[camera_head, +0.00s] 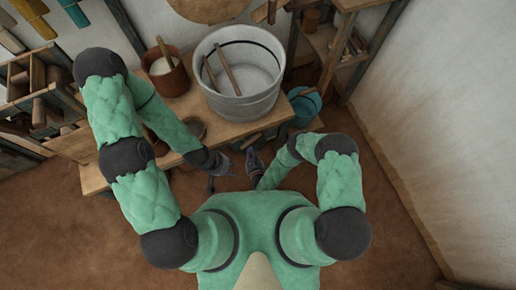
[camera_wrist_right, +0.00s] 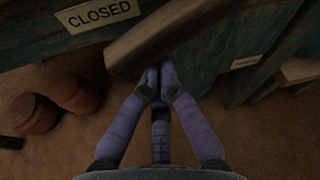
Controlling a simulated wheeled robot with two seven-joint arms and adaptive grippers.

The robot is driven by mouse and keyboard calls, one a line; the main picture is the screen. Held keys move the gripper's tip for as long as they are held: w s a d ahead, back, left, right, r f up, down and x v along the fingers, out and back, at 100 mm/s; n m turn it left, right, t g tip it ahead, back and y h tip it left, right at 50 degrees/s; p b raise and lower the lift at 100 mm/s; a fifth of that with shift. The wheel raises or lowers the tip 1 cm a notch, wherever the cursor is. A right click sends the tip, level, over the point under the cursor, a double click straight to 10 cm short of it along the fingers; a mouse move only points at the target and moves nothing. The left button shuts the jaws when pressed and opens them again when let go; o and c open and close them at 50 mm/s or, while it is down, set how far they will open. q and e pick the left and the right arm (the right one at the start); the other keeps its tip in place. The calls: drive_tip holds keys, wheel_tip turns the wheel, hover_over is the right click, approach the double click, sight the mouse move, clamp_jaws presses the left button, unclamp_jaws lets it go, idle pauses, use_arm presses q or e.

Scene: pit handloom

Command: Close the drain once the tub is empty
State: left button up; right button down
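In the head view, my right gripper (camera_head: 254,164) is below the bench front. My left gripper (camera_head: 221,165) is beside it, too small to read.
A blue bucket (camera_head: 304,106) stands right of the bench. A brown pot with white contents (camera_head: 166,75) sits left of the tub. Racks (camera_head: 40,95) fill the left; shelves (camera_head: 340,45) stand at the back right. The earth floor (camera_head: 385,215) is clear at right.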

drive_tip(key=shift+a+r+p, duration=0.4)
drive_tip(key=shift+r+p, duration=0.05)
drive_tip(key=shift+r, duration=0.3)
idle(0.3)
